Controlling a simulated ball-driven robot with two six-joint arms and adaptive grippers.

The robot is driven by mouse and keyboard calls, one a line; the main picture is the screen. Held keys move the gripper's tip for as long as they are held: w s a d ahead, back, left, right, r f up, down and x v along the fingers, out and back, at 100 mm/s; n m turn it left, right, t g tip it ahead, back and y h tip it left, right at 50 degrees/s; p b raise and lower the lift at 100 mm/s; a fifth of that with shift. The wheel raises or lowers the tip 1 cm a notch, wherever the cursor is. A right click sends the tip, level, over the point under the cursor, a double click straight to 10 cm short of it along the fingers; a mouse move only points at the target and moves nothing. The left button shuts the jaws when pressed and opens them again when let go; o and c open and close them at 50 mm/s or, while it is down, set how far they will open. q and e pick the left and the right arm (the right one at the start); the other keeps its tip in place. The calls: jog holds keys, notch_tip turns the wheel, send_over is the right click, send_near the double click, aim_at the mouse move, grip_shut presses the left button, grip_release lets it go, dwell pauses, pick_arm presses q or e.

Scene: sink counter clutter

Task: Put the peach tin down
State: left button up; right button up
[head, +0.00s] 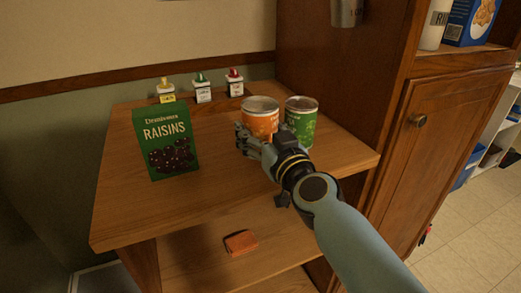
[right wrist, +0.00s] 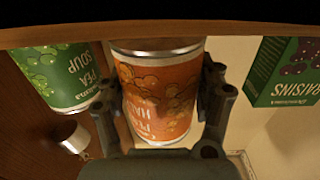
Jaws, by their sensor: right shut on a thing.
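The peach tin (head: 260,112) has an orange label and a metal lid. It is upright over the wooden counter shelf (head: 215,190), towards the back right. My right gripper (head: 257,144) comes in from the lower right and is shut around the tin. In the right wrist view the peach tin (right wrist: 158,95) sits between the two fingers (right wrist: 160,105), and its printing shows upside down. The gripper hides its lower part in the head view, so I cannot tell whether it touches the wood. My left gripper is not in view.
A green pea soup tin (head: 301,120) stands close to the right of the peach tin. A green raisins box (head: 168,140) stands to the left. Small bottles with coloured caps (head: 203,90) line the back. A reddish block (head: 240,242) lies on the lower shelf. The front of the counter is clear.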

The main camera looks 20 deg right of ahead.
notch_tip(320, 180, down, 2)
jog(key=shift+f+b, duration=0.25)
jog(key=shift+b, duration=0.5)
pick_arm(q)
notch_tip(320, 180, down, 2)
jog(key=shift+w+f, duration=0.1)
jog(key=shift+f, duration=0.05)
pick_arm(e)
jog(key=shift+r, duration=0.1)
jog(key=shift+f, duration=0.2)
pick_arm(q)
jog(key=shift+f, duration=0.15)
pick_arm(e)
jog(key=o, duration=1.6)
jog(key=shift+o, duration=0.2)
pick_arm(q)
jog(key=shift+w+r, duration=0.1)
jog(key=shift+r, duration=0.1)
pick_arm(e)
jog(key=shift+r, duration=0.1)
